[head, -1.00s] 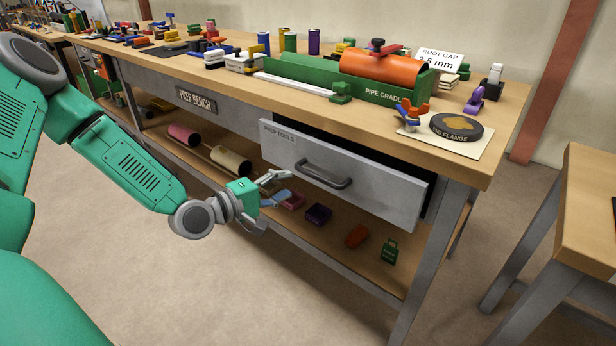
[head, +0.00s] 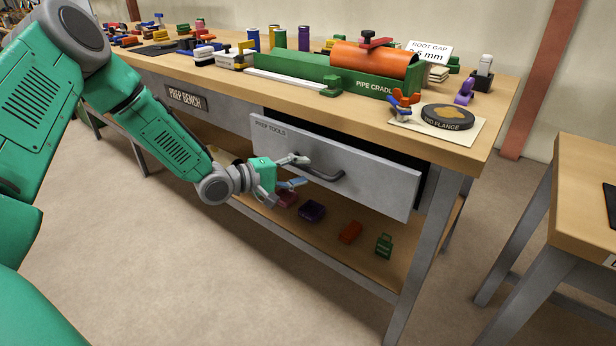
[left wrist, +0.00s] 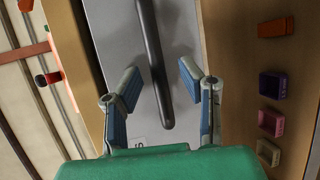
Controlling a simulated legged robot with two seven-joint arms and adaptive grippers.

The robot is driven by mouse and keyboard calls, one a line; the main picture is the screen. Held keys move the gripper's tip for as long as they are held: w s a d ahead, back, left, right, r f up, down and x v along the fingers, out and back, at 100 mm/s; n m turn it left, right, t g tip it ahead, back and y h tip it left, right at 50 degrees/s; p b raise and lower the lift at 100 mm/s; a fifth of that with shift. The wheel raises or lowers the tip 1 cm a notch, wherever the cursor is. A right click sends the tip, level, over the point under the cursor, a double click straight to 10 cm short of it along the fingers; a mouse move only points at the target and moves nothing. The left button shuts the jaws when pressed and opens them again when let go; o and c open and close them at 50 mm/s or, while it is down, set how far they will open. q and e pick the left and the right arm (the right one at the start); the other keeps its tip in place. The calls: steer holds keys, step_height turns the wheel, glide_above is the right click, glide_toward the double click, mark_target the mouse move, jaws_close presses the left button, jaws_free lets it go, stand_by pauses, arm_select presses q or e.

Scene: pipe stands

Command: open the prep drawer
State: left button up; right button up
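The prep drawer (head: 375,180) has a grey front marked PREP TOOLS and stands partly out of the bench, with a dark gap above its front. Its dark bar handle (head: 325,172) shows near the middle of the front. My left gripper (head: 304,170) is open at the handle's left end. In the left wrist view the handle (left wrist: 154,60) runs between the open fingers of my left gripper (left wrist: 158,82), with a gap on each side. I cannot tell whether the fingertips reach past the bar. My right gripper is out of view.
The prep bench (head: 270,90) carries a green pipe cradle (head: 340,78) with an orange pipe, and an end flange (head: 447,117). A second table (head: 585,190) stands at right. Floor in front is clear.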

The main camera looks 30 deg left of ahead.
arm_select(q)
steer(key=shift+x, duration=1.15)
jaws_close()
steer(key=shift+s, duration=0.15)
